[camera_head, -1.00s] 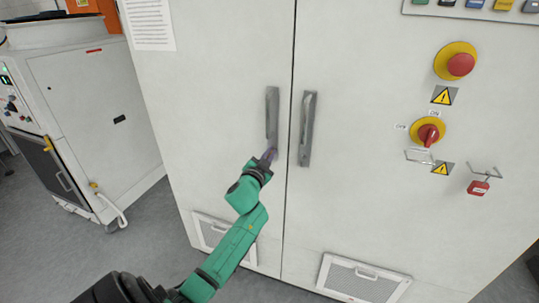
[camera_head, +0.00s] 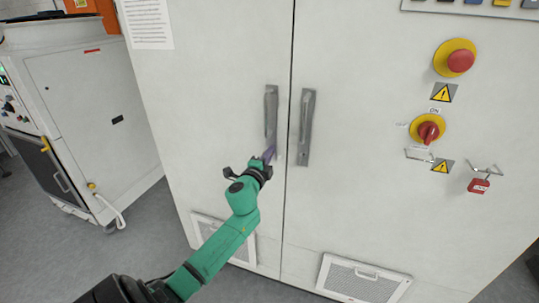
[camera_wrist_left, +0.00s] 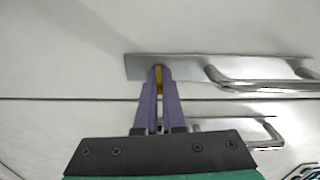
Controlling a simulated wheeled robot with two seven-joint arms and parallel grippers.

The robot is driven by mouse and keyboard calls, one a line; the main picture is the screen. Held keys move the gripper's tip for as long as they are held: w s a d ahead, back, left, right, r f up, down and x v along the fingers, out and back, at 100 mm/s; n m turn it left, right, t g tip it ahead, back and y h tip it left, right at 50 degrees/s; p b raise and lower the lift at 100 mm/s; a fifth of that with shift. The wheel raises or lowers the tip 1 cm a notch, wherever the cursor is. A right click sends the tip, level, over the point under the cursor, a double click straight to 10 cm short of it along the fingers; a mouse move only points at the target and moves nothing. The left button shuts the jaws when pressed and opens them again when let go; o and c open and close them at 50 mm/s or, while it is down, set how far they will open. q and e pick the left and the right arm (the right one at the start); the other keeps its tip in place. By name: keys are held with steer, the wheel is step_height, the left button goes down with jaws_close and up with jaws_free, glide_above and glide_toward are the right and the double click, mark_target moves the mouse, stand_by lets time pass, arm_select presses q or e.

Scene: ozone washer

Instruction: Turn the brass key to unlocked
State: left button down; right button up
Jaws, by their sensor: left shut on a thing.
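The brass key (camera_wrist_left: 158,80) shows as a small gold strip between the purple fingertips in the left wrist view. It sits at the end of the left door's metal handle plate (camera_wrist_left: 140,67). My left gripper (camera_wrist_left: 158,70) is shut on the key; the fingers hide most of it, so its exact angle cannot be told. In the head view my left gripper (camera_head: 269,153) is at the lower end of the left door handle (camera_head: 270,115), and the key is too small to make out there. My right gripper is in neither view.
The right door handle (camera_head: 306,125) stands close beside, across the door gap. A red rotary switch (camera_head: 429,132), a red button (camera_head: 460,61) and a red padlock (camera_head: 479,186) are on the right door. A white machine (camera_head: 95,130) stands at left. Floor shows at lower left.

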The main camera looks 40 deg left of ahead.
arm_select(q)
steer(key=shift+f+m, duration=0.1)
steer(key=shift+m, duration=0.6)
steer(key=c, duration=1)
jaws_free()
steer(key=b+v, duration=0.2)
steer(key=v, duration=1.2)
steer(key=shift+s+d, duration=0.1)
steer(key=shift+s, duration=0.15)
